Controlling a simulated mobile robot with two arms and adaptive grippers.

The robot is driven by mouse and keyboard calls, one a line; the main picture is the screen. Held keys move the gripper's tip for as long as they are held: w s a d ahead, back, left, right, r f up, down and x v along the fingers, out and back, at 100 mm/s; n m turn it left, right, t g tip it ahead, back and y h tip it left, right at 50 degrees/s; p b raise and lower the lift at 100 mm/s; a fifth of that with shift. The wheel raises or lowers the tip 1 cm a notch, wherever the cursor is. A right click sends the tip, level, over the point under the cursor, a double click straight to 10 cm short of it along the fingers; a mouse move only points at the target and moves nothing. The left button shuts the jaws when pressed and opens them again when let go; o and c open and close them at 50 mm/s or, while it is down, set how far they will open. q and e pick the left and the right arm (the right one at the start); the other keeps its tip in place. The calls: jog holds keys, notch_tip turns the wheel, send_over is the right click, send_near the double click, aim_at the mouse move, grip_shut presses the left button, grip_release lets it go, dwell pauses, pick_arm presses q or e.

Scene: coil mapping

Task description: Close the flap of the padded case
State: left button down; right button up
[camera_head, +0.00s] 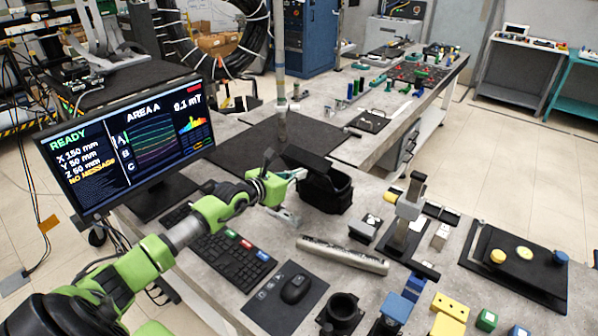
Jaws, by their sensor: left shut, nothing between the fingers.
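The padded case (328,196) is a black, soft-looking box near the middle of the table. Its flap (306,160) is a dark panel that stands up and tilted at the case's back left, so the case looks open. My left gripper (299,174) is beside the case's left side, close under the flap. Its fingers are shut and hold nothing. I cannot tell whether the fingertips touch the flap or the case. The inside of the case is dark. My right gripper is not in view.
A monitor (130,140), a keyboard (232,256) and a mouse (295,289) are on the left. A metal cylinder (342,254) lies in front of the case. A grey stand (408,215) is to the right. A dark mat (270,140) lies behind.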

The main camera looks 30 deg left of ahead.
pick_arm(q)
jog(key=shift+w+r, duration=0.15)
jog(key=shift+w, duration=0.1)
dwell(0.3)
jog(key=shift+w+r+g, duration=0.1)
jog(key=shift+r+g, duration=0.15)
jog(key=shift+g, duration=0.05)
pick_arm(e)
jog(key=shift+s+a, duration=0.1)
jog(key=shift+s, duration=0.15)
